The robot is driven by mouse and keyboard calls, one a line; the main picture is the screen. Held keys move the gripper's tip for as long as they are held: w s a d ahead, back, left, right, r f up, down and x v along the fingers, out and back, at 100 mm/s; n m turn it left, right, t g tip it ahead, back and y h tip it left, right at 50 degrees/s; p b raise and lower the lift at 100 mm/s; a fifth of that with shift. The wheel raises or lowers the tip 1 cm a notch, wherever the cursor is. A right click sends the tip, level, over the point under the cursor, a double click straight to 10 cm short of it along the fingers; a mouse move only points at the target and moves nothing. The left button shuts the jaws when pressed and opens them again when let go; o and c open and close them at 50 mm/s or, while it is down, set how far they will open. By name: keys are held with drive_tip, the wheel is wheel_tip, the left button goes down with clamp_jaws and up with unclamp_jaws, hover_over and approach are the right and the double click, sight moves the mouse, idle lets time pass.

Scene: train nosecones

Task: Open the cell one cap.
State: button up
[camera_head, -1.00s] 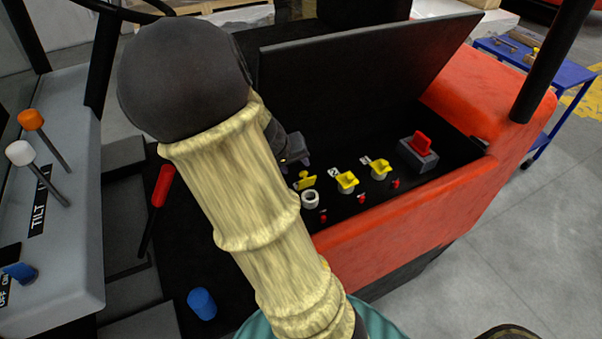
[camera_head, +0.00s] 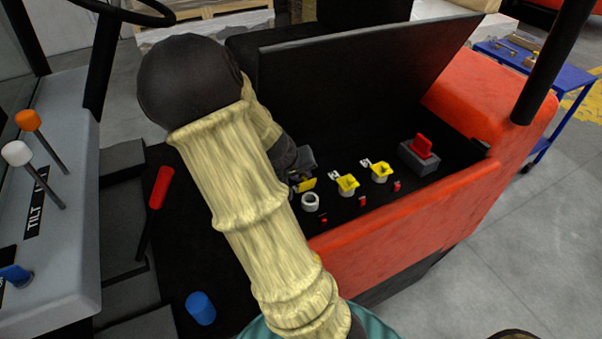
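The battery bay shows a row of three filler cells. The leftmost, which I take as cell one, has a bare white ring neck (camera_head: 310,202) with its mouth showing. Its yellow cap (camera_head: 307,184) stands off the neck, tilted, just behind it. The middle yellow cap (camera_head: 347,184) and the right yellow cap (camera_head: 380,172) sit on their necks. My gripper (camera_head: 299,176) is at the left end of the row, right beside or against the leftmost cap. My arm hides part of it. I cannot tell its finger opening or whether it touches the cap.
A raised black lid (camera_head: 365,80) stands behind the bay. The red body wall (camera_head: 400,225) borders the front. A red connector (camera_head: 421,146) on a grey block is at the right. Small red parts lie before the cells. A red-handled lever (camera_head: 160,187) stands left of my arm.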

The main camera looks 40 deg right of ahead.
clamp_jaws()
drive_tip(key=shift+r+p, duration=0.15)
drive_tip(key=shift+p, duration=0.35)
drive_tip(key=shift+w+d+g+p, duration=0.1)
drive_tip(key=shift+w+g+p, duration=0.25)
drive_tip(key=shift+p, duration=0.35)
drive_tip(key=shift+f, duration=0.2)
drive_tip(key=o, duration=0.7)
unclamp_jaws()
drive_tip(key=shift+r, duration=0.1)
